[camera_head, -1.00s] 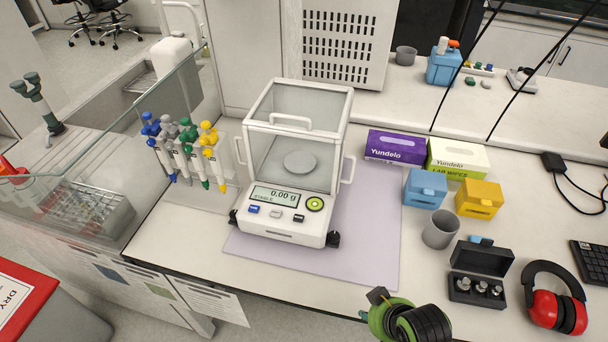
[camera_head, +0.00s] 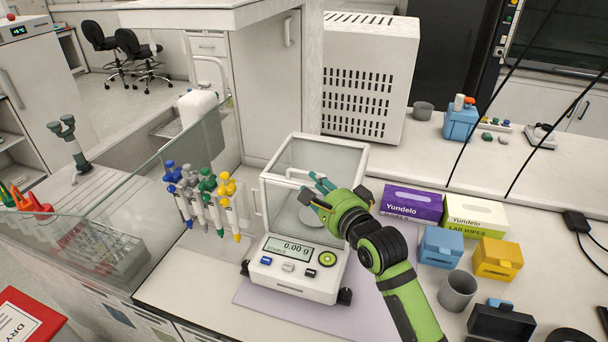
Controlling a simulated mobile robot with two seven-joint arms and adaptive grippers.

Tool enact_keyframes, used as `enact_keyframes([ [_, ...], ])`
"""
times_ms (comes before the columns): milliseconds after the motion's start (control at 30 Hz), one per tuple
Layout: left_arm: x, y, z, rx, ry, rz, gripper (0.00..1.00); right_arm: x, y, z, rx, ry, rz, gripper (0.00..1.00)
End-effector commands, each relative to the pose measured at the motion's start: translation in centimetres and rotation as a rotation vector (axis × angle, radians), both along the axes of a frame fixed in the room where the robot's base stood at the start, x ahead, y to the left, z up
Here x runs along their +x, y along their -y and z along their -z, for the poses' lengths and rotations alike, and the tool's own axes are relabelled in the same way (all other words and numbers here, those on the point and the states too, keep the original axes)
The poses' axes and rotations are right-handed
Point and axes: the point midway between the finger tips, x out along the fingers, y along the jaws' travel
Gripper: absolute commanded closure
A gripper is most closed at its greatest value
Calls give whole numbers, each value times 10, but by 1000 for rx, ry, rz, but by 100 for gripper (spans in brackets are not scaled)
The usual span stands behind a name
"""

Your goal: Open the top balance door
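The balance (camera_head: 300,268) is a white box with a glass draft shield, standing on a lilac mat (camera_head: 290,312). Its display reads 0.00 g. The top door (camera_head: 318,153) is a glass panel in a white frame and lies closed over the chamber. A white handle (camera_head: 294,173) is at its front edge, partly hidden by my gripper. My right gripper (camera_head: 312,188), green and black with teal fingertips, is at the front top edge beside this handle. Its fingers look spread apart, with nothing visibly held; contact with the handle cannot be told. My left gripper is out of view.
Purple (camera_head: 411,203) and green-white (camera_head: 474,215) wipe boxes, blue and yellow boxes and a grey cup (camera_head: 457,291) are on the right. A white vented cabinet (camera_head: 368,75) stands behind.

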Motion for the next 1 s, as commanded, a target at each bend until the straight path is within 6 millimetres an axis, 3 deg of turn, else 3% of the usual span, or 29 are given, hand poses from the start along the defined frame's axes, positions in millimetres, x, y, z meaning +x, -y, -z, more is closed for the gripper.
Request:
enact_keyframes([
  [400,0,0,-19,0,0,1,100,44,-23,6,-5,-1,1,72],
  [867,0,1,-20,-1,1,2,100,52,-27,8,-4,1,1,72],
  [933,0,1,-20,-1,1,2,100,52,-27,8,-5,0,1,100],
  [1000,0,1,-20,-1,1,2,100,52,-27,8,-5,0,1,100],
])
